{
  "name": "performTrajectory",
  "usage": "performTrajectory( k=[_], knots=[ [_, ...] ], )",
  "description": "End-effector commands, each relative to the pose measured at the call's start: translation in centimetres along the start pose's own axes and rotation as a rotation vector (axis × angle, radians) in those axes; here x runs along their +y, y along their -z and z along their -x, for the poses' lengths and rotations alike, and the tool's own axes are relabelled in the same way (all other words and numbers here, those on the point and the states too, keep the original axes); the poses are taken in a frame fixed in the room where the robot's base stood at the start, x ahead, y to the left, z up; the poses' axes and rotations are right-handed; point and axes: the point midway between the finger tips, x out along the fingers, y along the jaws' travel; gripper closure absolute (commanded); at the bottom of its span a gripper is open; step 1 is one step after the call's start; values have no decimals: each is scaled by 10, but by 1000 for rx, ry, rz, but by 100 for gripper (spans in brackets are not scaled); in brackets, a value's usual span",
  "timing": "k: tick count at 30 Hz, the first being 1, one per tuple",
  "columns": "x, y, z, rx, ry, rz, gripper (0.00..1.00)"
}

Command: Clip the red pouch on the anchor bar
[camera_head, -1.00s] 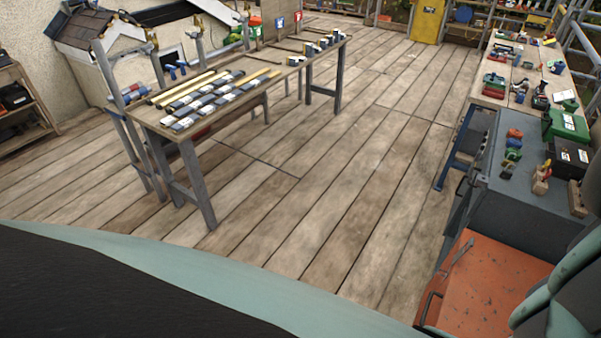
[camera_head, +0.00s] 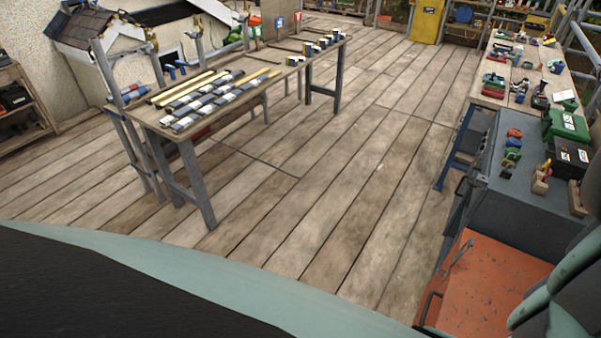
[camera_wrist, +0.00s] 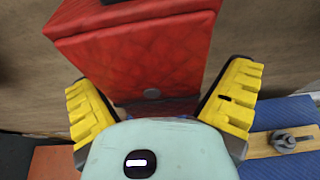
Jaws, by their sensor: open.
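The red pouch (camera_wrist: 145,55) fills the upper middle of the wrist view, a boxy quilted red body with a small round grey stud near its lower edge. My gripper (camera_wrist: 160,88) has its two yellow ridged fingers spread wide, one on each side of the pouch's lower end. The fingers look apart from the pouch; exact contact cannot be told. The gripper does not show in the head view, and I cannot make out the pouch or an anchor bar there for certain.
A brown surface (camera_wrist: 285,35) lies behind the pouch. A blue surface (camera_wrist: 300,165) with a wooden piece (camera_wrist: 262,146) is at lower right. In the head view, a tile-covered workbench (camera_head: 150,118) stands left and a cluttered bench (camera_head: 500,103) right, with clear plank floor (camera_head: 330,190) between.

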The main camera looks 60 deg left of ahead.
Motion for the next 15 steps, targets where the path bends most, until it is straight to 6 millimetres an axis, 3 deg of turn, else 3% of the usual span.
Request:
performTrajectory(
  k=[15],
  knots=[
    [4,0,56,-2,-12,5,0]
  ],
)
